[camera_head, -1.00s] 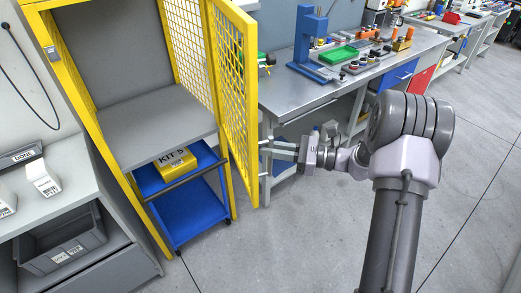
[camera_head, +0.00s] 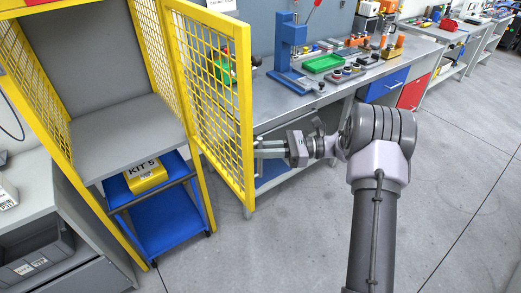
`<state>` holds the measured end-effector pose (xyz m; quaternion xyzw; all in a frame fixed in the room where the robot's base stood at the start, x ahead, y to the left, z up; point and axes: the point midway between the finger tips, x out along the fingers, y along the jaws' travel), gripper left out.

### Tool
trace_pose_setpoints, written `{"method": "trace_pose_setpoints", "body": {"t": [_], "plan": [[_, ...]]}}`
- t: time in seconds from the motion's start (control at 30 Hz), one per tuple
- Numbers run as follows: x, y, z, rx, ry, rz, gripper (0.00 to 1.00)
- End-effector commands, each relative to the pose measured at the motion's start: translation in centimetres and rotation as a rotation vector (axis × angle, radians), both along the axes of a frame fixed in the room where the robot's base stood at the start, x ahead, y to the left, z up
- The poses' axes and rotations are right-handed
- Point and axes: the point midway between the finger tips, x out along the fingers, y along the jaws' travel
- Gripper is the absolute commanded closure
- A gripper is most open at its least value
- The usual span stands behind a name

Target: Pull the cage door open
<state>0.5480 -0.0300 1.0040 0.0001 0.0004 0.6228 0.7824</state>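The yellow mesh cage door (camera_head: 249,110) stands swung out from the right post of the yellow cage (camera_head: 60,165), leaving the cage front open. My gripper (camera_head: 258,149) is at the free edge of the door, reaching it from the right. Its two pale fingers show one above the other with a narrow gap between them. Their tips meet or pass behind the door's edge frame, so what lies between them is hidden. No handle shows clearly.
Inside the cage are a grey shelf (camera_head: 125,135) and, below it, a blue cart (camera_head: 165,222) with a yellow box marked KIT 5 (camera_head: 146,178). A metal workbench (camera_head: 300,105) stands close behind the door. Grey floor (camera_head: 290,245) is clear in front.

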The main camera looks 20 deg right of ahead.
Motion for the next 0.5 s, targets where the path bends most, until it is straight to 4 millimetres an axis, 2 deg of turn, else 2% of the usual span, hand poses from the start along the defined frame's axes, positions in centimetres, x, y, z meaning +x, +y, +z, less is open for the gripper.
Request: {"method": "trace_pose_setpoints", "body": {"t": [0.17, 0.2, 0.3, 0.5], "plan": [[0.06, 0.02, 0.12, 0.002, 0.0, -0.001, 1.0], [0.06, 0.02, 0.13, 0.002, 0.0, -0.001, 0.8], [0.06, 0.02, 0.11, 0.002, 0.0, -0.001, 0.64], [0.04, 0.01, 0.08, 0.001, 0.0, -0.001, 0.64]]}}
